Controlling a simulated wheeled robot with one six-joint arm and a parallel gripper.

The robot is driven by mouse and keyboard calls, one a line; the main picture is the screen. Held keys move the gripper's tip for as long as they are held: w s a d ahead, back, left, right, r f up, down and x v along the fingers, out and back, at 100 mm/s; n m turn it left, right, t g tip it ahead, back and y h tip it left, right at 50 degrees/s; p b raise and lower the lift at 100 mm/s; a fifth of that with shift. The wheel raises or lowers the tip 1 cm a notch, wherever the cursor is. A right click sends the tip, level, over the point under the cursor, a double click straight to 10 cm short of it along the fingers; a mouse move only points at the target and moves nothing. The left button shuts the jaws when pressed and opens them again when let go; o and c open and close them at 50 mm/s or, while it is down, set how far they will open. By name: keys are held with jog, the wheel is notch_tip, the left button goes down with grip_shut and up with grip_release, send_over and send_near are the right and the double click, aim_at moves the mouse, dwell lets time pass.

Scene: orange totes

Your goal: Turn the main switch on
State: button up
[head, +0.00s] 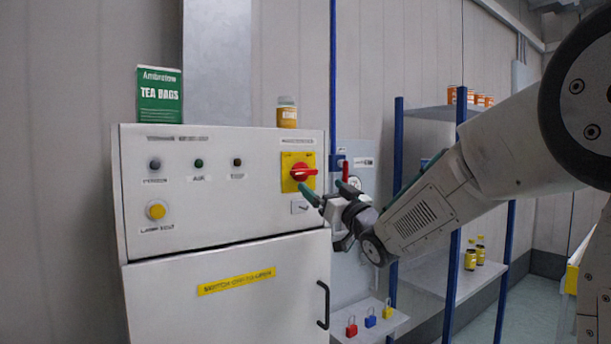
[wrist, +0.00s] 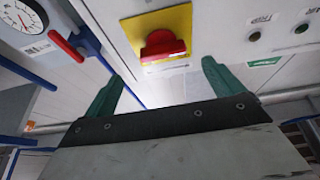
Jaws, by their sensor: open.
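The main switch is a red rotary handle (head: 302,172) on a yellow plate (head: 288,160), at the upper right of a pale cabinet's front. In the head view the handle's grip looks roughly horizontal, pointing right. In the wrist view the red handle (wrist: 162,46) and its yellow plate (wrist: 178,18) lie beyond the fingertips, roughly between the two fingers in the picture. My gripper (head: 328,190) is open with green fingers, in front of the panel and slightly right of the switch. It also shows in the wrist view (wrist: 167,78). The fingers appear empty and apart from the handle.
The cabinet (head: 220,222) also carries small lamps and a yellow button (head: 155,211). A tea box (head: 160,95) and a jar (head: 287,112) stand on top. A red lever (head: 345,172) and a gauge (wrist: 25,18) are close beside the switch. Blue-posted shelving (head: 455,270) stands right.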

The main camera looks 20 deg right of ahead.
aim_at(307, 174)
jog(key=x, duration=0.7)
jog(key=shift+w+a+r, duration=0.15)
jog(key=shift+w+a, duration=0.1)
jog(key=shift+a, duration=0.05)
jog(key=c, duration=1)
